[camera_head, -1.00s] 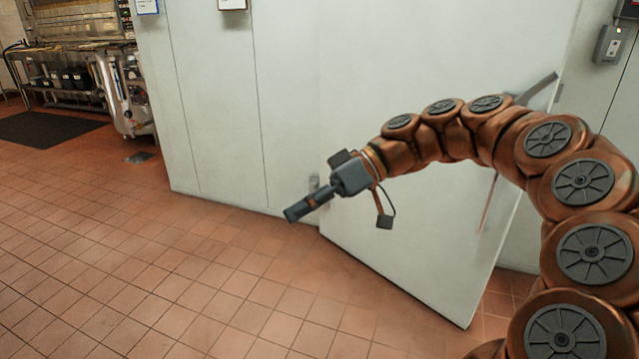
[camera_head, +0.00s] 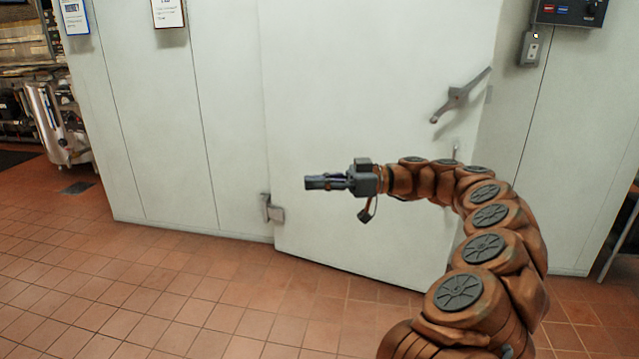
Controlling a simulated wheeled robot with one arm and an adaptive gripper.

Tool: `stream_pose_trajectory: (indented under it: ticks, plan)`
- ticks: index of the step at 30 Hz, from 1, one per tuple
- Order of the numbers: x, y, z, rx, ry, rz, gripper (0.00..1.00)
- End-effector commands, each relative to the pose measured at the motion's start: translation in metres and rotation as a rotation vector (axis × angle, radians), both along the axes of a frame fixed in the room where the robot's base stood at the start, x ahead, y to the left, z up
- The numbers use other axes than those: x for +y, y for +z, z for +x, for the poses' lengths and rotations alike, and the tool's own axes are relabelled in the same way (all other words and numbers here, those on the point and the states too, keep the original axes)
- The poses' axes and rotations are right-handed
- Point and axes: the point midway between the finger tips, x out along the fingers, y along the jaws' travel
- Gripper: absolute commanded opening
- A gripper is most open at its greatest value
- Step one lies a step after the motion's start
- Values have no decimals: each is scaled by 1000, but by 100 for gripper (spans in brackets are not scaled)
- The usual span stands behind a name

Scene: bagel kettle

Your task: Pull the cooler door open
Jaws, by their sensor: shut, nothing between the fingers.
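The cooler door (camera_head: 335,95) is a large white panel in the middle of the view. It stands ajar, its right and lower edges swung out from the wall. Its grey lever handle (camera_head: 460,93) is near the right edge, and a hinge (camera_head: 271,208) shows at the lower left. My gripper (camera_head: 308,183) is in front of the door, pointing left, shut and empty. It is well left of and below the handle, apart from it. My arm hides part of the door's lower right.
White wall panels (camera_head: 160,120) continue left of the door. A control box (camera_head: 570,11) and a small grey switch box (camera_head: 531,48) hang on the wall at right. Metal kitchen equipment (camera_head: 58,125) stands far left. The red tiled floor (camera_head: 130,290) is clear at left and front.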

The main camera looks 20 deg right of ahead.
Motion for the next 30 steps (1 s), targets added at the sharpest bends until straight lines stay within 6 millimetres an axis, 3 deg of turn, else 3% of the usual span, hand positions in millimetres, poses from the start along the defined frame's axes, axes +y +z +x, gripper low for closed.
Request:
stream_pose_trajectory:
  ticks: [18,30]
  plan:
    - [91,-1,30,3,4,0,0]
    - [103,0,35,2,-1,0,0]
